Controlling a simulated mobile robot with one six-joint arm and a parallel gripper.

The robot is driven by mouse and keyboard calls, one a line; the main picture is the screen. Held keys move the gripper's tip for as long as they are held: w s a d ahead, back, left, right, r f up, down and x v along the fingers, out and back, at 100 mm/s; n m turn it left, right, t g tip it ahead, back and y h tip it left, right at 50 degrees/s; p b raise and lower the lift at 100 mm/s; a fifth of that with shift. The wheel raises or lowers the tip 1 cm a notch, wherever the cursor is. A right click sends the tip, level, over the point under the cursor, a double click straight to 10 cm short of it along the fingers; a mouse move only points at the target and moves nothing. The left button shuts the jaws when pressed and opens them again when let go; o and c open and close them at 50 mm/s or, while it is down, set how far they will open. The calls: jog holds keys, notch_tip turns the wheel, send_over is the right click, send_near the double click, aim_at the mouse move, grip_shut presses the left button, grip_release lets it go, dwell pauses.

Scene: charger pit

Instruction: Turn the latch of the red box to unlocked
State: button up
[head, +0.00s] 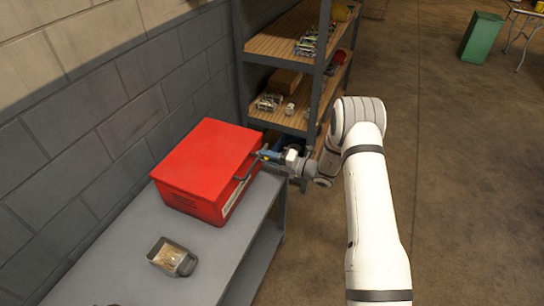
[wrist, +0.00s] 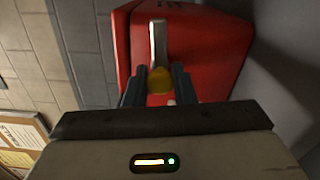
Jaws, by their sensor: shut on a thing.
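The red box (head: 208,160) stands closed on the grey table, against the block wall. In the wrist view the red box (wrist: 205,55) fills the upper middle. Its latch is a grey metal lever (wrist: 158,42) with a yellow end (wrist: 160,80), pointing toward my gripper in that view. My gripper (head: 265,155) is at the box's right side in the head view. In the wrist view its two dark fingers (wrist: 160,84) are shut on the latch's yellow end. The latch is mostly hidden by my gripper in the head view, and I see no readable lock marking.
The grey table (head: 115,275) holds a small open container (head: 172,257) in front of the box. A shelf unit (head: 284,118) with assorted parts stands behind my gripper. A green bin (head: 481,38) is far right. The floor on the right is open.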

jog(key=shift+s+a+m, duration=0.15)
jog(key=shift+a+m, duration=0.05)
jog(key=shift+m, duration=0.6)
jog(key=shift+f, duration=0.1)
jog(key=o, duration=0.8)
jog(key=shift+o, duration=0.2)
jog(key=shift+d, duration=0.1)
jog(key=v, duration=0.7)
jog(key=shift+d, duration=0.4)
